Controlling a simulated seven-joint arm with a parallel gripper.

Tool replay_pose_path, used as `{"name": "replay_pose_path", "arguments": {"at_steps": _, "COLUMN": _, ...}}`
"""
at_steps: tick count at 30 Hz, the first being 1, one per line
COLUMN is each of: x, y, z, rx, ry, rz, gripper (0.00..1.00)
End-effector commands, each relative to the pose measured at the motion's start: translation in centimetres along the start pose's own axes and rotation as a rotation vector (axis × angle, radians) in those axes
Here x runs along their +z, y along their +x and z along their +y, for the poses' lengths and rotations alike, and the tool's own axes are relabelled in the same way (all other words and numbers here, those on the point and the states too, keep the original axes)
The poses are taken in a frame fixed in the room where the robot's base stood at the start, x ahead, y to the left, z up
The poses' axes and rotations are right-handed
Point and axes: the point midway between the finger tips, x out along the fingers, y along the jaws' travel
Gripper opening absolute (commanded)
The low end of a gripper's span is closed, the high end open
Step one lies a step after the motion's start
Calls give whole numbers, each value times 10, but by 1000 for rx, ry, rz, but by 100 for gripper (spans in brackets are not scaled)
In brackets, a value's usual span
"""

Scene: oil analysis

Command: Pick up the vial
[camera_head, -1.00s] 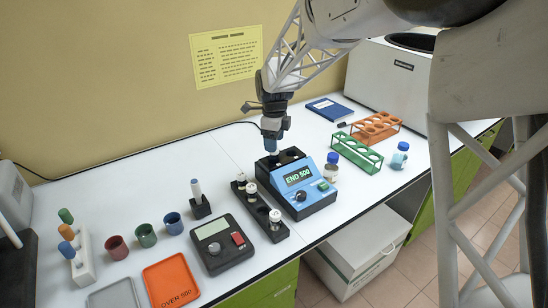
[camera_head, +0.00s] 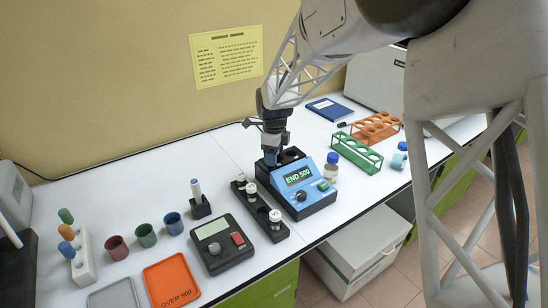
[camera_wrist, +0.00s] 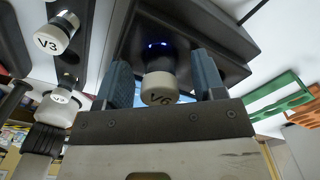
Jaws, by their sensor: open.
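A vial with a white cap marked V6 (camera_wrist: 159,92) stands in a dark well with a blue glow in the wrist view. The well belongs to the blue device (camera_head: 302,182), whose display reads END 500. My gripper (camera_wrist: 163,75) is open, with one blue-grey finger on each side of the V6 cap. Whether the fingers touch the cap is unclear. In the head view my gripper (camera_head: 271,157) is down at the back left of the device and hides the vial. Other vials, one marked V3 (camera_wrist: 58,30), stand in a black rack (camera_head: 262,222).
The black rack stands just left of the device. A grey meter (camera_head: 222,245) is farther left. A green rack (camera_head: 357,153), an orange rack (camera_head: 376,129) and a blue-capped bottle (camera_head: 332,167) are to the right. The table behind the rack is clear.

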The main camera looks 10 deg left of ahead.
Motion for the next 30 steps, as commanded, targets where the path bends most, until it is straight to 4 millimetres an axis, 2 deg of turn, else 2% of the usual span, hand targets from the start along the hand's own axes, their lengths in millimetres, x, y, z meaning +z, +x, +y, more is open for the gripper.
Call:
{"name": "replay_pose_path", "arguments": {"at_steps": 11, "x": 0, "y": 0, "z": 0, "rx": 0, "ry": 0, "rz": 0, "gripper": 63}}
{"name": "replay_pose_path", "arguments": {"at_steps": 14, "x": 0, "y": 0, "z": 0, "rx": 0, "ry": 0, "rz": 0, "gripper": 51}}
{"name": "replay_pose_path", "arguments": {"at_steps": 23, "x": 0, "y": 0, "z": 0, "rx": 0, "ry": 0, "rz": 0, "gripper": 6}}
{"name": "replay_pose_path", "arguments": {"at_steps": 30, "x": 0, "y": -1, "z": 0, "rx": 0, "ry": 0, "rz": 0, "gripper": 6}}
